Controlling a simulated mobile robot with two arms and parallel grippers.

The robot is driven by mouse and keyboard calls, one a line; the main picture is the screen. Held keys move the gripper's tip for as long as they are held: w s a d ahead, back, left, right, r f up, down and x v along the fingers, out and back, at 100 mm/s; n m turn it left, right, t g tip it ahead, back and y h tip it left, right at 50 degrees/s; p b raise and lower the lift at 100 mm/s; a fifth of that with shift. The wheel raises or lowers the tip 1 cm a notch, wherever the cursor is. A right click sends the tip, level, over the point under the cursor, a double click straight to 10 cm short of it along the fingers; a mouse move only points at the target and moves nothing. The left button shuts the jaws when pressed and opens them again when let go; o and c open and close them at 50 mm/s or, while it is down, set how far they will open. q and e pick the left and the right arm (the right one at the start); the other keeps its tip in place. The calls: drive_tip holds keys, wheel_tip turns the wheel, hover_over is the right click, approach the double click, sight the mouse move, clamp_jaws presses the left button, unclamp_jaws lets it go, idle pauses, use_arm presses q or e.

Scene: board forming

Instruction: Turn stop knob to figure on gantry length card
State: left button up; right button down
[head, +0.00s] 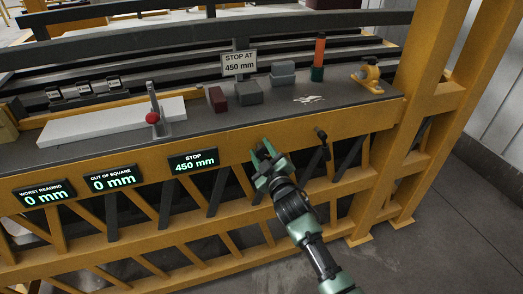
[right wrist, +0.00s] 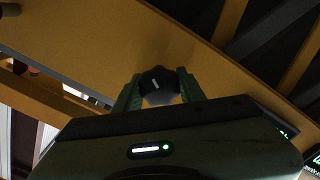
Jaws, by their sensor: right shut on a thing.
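The gantry length card (head: 239,63) stands at the back of the bench and reads "STOP AT 450 mm". The stop display (head: 194,162) on the yellow front beam reads "STOP 450 mm". My right gripper (head: 265,157) is at the front beam, right of that display. In the right wrist view, its fingers (right wrist: 159,92) are closed around the dark round stop knob (right wrist: 157,82), which has a light mark on its face. The gripper mostly hides the knob in the head view. My left gripper is not in view.
Displays for out of square (head: 110,179) and worst reading (head: 44,193) both read 0 mm. A red-knobbed lever (head: 152,117) stands by a white board (head: 85,128). Grey and dark red blocks (head: 217,99) sit on the bench. A black handle (head: 322,140) juts out right of my gripper.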

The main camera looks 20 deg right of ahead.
idle(0.3)
drive_tip(key=c, duration=0.9)
unclamp_jaws()
drive_tip(key=shift+o, duration=0.2)
drive_tip(key=shift+s, duration=0.1)
drive_tip(key=s, duration=0.7)
drive_tip(key=shift+s+d+b, duration=0.15)
drive_tip(key=shift+s+b, duration=0.15)
drive_tip(key=shift+b, duration=0.15)
drive_tip(key=shift+f, duration=0.1)
